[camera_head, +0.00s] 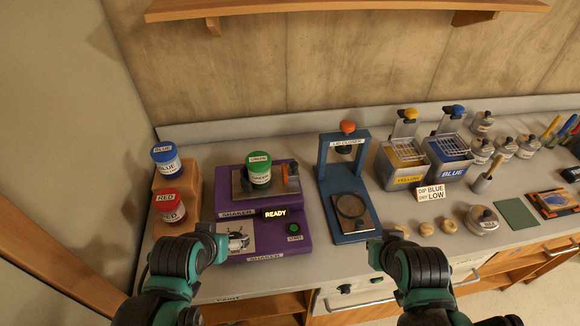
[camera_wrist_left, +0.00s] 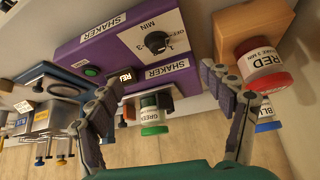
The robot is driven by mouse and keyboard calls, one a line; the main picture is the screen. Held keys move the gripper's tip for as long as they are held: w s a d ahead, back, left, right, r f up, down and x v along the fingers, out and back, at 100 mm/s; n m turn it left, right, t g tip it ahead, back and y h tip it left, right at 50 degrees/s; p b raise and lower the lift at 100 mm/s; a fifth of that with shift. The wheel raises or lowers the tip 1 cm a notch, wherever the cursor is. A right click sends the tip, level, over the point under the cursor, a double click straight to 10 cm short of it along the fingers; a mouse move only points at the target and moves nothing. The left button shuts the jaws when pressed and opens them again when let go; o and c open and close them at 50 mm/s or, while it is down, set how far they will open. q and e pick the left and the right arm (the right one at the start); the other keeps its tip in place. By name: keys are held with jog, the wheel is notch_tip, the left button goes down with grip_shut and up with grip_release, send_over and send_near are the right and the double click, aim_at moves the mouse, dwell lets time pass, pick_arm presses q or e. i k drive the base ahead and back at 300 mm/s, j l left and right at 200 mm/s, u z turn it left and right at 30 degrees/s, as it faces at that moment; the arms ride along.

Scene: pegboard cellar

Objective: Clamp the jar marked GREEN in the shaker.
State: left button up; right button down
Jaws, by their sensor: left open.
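The jar marked GREEN (camera_head: 259,175), white with a green lid, stands upright on the platform of the purple shaker (camera_head: 305,238). An orange-tipped clamp part (camera_head: 293,170) is just right of the jar; I cannot tell whether it presses on it. My left gripper (camera_head: 218,240) is at the shaker's front left corner, short of the jar. In the left wrist view, which is upside down, my left gripper (camera_wrist_left: 165,112) is open and empty, with the green jar (camera_wrist_left: 151,115) beyond and between its fingers. My right gripper (camera_head: 378,246) is in front of the lid press; its fingers are unclear.
Blue (camera_head: 166,158) and red (camera_head: 170,206) jars stand on wooden blocks left of the shaker. The shaker shows READY (camera_head: 275,213), with a dial and green button (camera_head: 293,228). A blue lid press (camera_head: 345,185) stands close on its right. Yellow and blue bins (camera_head: 447,160) are farther right.

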aim_at(291, 175)
jog(key=l+z, duration=0.65)
jog(key=l, duration=0.1)
